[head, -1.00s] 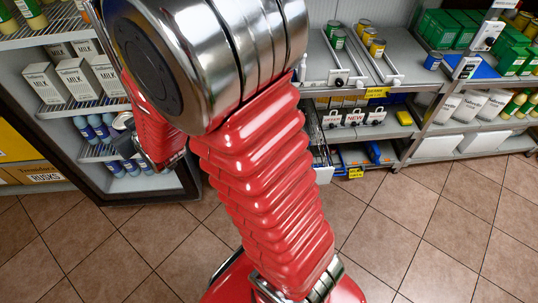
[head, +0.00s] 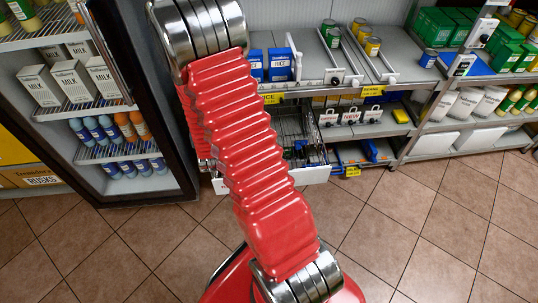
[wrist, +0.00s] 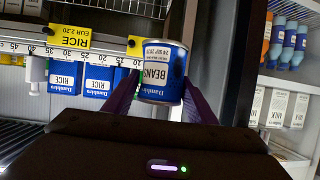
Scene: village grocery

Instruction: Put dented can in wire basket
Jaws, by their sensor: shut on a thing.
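My gripper (wrist: 160,92) is shut on a blue can (wrist: 162,88) labelled BEANS, between its two purple fingers in the wrist view. The can's text is upside down there, and I cannot make out a dent. The wire basket (head: 287,123) is under the shelf with the blue rice boxes, partly behind my red arm in the head view. In the wrist view, wire mesh at the top edge (wrist: 140,6) looks like part of it, apart from the can. My gripper and the can are hidden behind my arm in the head view.
Blue rice boxes (head: 282,64) stand on the shelf above the basket. The fridge (head: 110,110) with milk cartons and bottles is to the left. The tiled floor (head: 430,230) is clear.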

